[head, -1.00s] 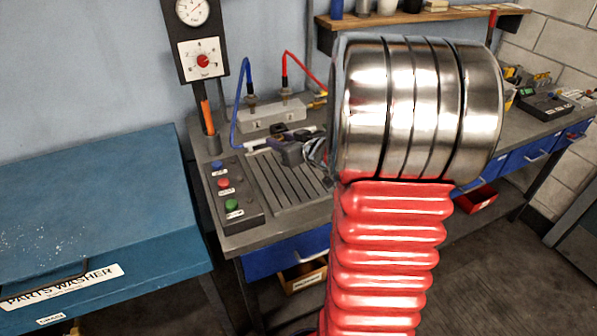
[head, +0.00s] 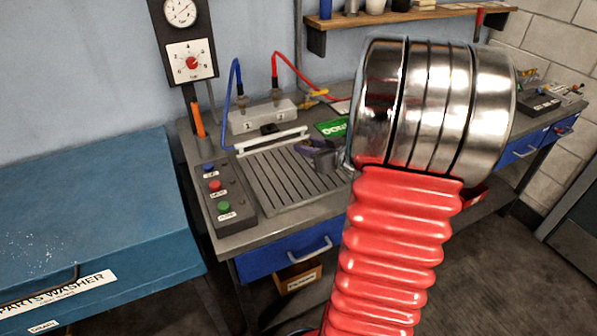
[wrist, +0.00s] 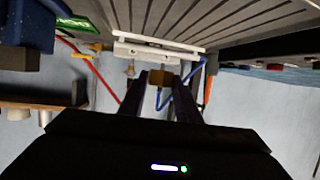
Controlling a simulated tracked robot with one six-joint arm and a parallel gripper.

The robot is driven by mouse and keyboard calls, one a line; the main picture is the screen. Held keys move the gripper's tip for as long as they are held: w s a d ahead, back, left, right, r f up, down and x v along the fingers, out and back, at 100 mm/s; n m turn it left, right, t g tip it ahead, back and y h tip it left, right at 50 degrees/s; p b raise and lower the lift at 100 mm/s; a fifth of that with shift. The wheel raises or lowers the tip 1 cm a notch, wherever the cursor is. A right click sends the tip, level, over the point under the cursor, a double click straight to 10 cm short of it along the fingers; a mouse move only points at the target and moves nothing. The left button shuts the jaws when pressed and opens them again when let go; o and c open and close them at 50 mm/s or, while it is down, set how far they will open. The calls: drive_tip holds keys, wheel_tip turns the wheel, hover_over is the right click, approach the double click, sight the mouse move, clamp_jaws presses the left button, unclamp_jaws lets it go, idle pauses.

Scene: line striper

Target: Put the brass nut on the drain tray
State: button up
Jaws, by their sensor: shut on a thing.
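The drain tray (head: 268,187) is a grey grooved plate on the workbench in the head view. Its grooves also show at the top of the wrist view (wrist: 222,18). My gripper (head: 314,150) appears over the tray's back right part in the head view, partly hidden by my own arm. In the wrist view my gripper (wrist: 160,82) is shut on a small brass-coloured piece, the brass nut (wrist: 161,77). The nut is held between the fingertips. I cannot make it out in the head view, and its height above the tray is unclear.
A white bar (head: 272,141) lies along the tray's back edge. Behind it is a grey block (head: 262,116) with blue and red hoses. A button box (head: 224,196) is left of the tray. A green label (head: 332,126) lies behind my gripper. The tray's front is clear.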

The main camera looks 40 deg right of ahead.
hover_over(310, 178)
drive_tip(key=shift+w+f, duration=0.25)
drive_tip(key=shift+f, duration=1)
drive_tip(key=shift+w+f, duration=0.2)
drive_tip(key=shift+f, duration=1)
drive_tip(key=shift+f, duration=2.05)
drive_tip(key=shift+f, duration=0.1)
drive_tip(key=o, duration=1.1)
drive_tip(key=shift+s+r, duration=0.25)
drive_tip(key=shift+s, duration=0.2)
drive_tip(key=v, duration=1.1)
drive_tip(key=shift+s, duration=0.1)
